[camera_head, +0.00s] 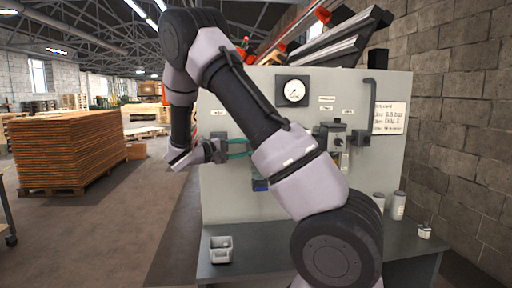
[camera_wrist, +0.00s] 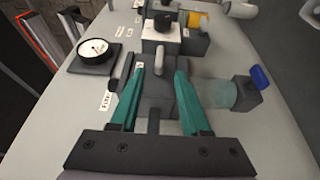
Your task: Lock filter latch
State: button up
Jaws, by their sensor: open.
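My gripper (camera_head: 245,148) reaches in front of the grey panel in the head view. In the wrist view, the gripper (camera_wrist: 160,71) has its two teal fingers spread apart. A dark grey block (camera_wrist: 158,92) shows between and beyond them, with a short dark bar (camera_wrist: 154,122) at its near side. A thin dark lever-like part (camera_wrist: 122,72) lies just left of the left finger. I cannot tell which part is the filter latch, or whether the fingers touch anything. A small white label (camera_wrist: 106,95) with unclear text is on the panel left of the left finger.
The panel (camera_head: 225,190) carries a round gauge (camera_head: 293,91) and more fittings (camera_head: 332,136). A clear bowl (camera_wrist: 219,94) with a blue knob (camera_wrist: 261,77) sits right of the fingers. A grey bin (camera_head: 221,250) and white containers (camera_head: 398,206) stand on the bench. A brick wall is at right.

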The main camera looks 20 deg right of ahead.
jog(key=a, duration=0.5)
jog(key=shift+s, duration=0.25)
jog(key=shift+d, duration=0.1)
jog(key=s+d+r+m+g+y, duration=0.1)
jog(key=s+d+g+y, duration=0.15)
jog(key=s+y, duration=0.35)
jog(key=s+d+r+m+g+y, duration=0.1)
jog(key=s+d+m+y, duration=0.15)
jog(key=s+y, duration=0.45)
jog(key=s+a+r+m+t+y, duration=0.1)
jog(key=s+a+r+t+y, duration=0.2)
jog(key=s, duration=0.3)
jog(key=s+a+r+m+t+y, duration=0.1)
jog(key=s+a+r+t+y, duration=0.3)
jog(key=s, duration=0.3)
jog(key=shift+s+a+r+t, duration=0.3)
jog(key=shift+a+r+t, duration=0.55)
